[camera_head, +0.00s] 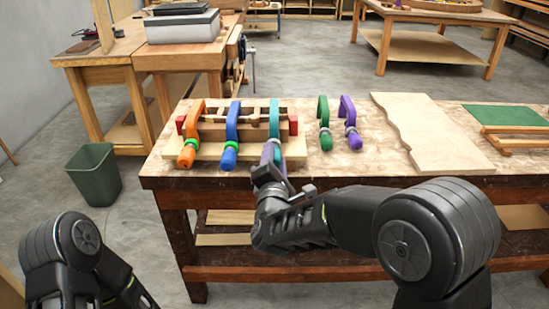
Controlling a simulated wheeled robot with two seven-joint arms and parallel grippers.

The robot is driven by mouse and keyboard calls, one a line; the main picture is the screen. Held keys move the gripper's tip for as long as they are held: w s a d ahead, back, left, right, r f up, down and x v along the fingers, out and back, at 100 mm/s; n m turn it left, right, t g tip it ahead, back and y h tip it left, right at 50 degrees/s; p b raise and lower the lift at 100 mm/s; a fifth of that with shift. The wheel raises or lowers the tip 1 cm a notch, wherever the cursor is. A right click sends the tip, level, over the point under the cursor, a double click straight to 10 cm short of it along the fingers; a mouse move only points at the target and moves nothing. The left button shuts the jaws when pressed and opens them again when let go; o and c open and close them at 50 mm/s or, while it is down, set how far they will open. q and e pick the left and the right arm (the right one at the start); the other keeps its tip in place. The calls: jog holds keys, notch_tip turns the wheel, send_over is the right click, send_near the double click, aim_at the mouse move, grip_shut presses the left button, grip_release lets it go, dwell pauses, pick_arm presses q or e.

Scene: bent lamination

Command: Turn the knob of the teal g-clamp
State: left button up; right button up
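The teal g-clamp (274,122) is the rightmost of three clamps on the wooden lamination form at the left of the workbench. Its knob end points toward me, and a muted purple-teal part (269,151) shows just beyond my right gripper. My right gripper (267,174) is at the bench's front edge, right at this knob end, and covers its near part. Its fingers are too small and dark to tell whether they are open or shut on the knob. My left arm is low at the left; its fingers are not visible.
An orange clamp (193,127) and a blue clamp (231,130) sit left of the teal one on the form. Green (324,124) and purple (350,123) clamps lie to the right. A curved board (425,135) lies farther right. A green bin (94,175) stands on the floor.

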grip_shut()
jog(key=shift+m, duration=0.4)
